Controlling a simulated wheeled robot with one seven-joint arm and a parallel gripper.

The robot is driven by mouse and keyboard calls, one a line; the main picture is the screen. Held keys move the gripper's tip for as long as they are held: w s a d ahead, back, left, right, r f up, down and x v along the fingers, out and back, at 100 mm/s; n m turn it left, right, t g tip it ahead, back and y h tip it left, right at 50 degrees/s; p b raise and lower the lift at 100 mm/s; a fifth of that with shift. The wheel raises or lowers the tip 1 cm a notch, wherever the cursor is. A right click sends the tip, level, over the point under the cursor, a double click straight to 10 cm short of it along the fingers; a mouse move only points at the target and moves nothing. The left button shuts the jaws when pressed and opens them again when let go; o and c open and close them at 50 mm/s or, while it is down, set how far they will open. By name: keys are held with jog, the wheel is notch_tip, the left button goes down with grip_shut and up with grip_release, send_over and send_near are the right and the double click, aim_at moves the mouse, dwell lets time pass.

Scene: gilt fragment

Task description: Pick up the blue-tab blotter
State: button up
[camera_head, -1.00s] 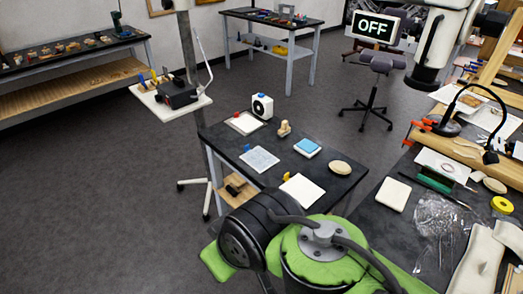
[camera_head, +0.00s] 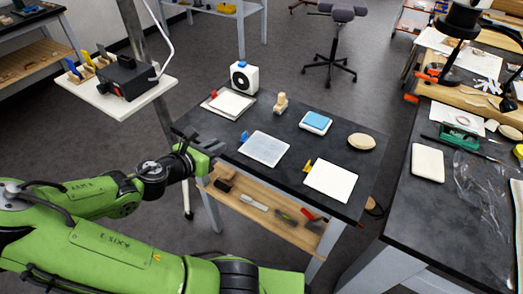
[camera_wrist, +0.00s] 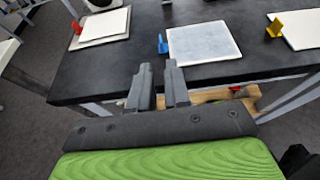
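The blue-tab blotter is a pale sheet (camera_head: 265,149) with a small upright blue tab (camera_head: 243,136) at its left end, lying flat on a dark table. In the wrist view the blotter (camera_wrist: 204,43) and its blue tab (camera_wrist: 163,44) are just beyond my fingertips. My gripper (camera_head: 217,148) is at the table's left edge, short of the tab and apart from it. In the wrist view my gripper (camera_wrist: 159,67) has two grey fingers with a narrow empty gap between them.
A red-tab blotter (camera_head: 228,104) lies behind, and a yellow-tab blotter (camera_head: 330,181) lies to the right. A wooden figure (camera_head: 280,103), a blue-topped block (camera_head: 316,122) and a pale oval (camera_head: 361,142) stand on the same table (camera_head: 205,123). A lower shelf (camera_head: 268,212) holds tools.

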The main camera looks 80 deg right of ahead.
aim_at(241, 142)
jog(key=b+x, duration=0.1)
jog(key=x, duration=0.3)
jog(key=b+x, duration=0.2)
jog(key=x, duration=0.2)
jog(key=b+x, duration=0.1)
jog(key=x, duration=0.3)
jog(key=shift+d+f, duration=0.25)
jog(key=shift+f, duration=0.2)
jog(key=shift+a, duration=0.1)
jog(key=shift+c, duration=0.3)
grip_shut()
